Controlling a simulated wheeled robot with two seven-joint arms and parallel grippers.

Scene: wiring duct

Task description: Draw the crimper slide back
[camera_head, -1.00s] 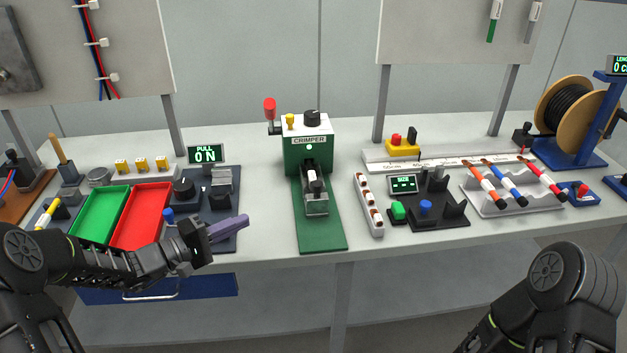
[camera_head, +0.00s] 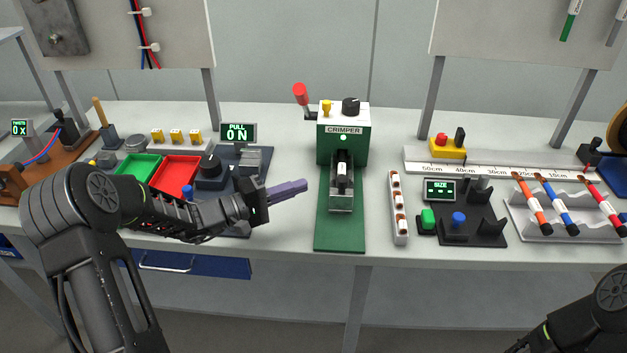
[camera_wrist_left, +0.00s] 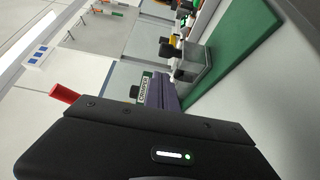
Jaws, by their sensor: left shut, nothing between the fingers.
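The crimper (camera_head: 343,140) is a green box with a white top, standing on a long green base plate (camera_head: 339,235). Its slide (camera_head: 342,192), a clear-grey carriage with a black and white piece on it, sits on the plate in front of the box. A red-tipped lever (camera_head: 301,95) rises at the box's left. My left gripper (camera_head: 304,186), with purple fingers, is shut and empty, left of the slide and apart from it. In the left wrist view the fingers (camera_wrist_left: 166,92) point toward the slide (camera_wrist_left: 188,66) and green plate (camera_wrist_left: 235,45). My right gripper is outside the frames.
A white strip with brown holes (camera_head: 399,210) and a dark SIZE station (camera_head: 460,215) stand right of the crimper. The PULL station (camera_head: 235,170) and green and red trays (camera_head: 173,177) lie behind my left arm.

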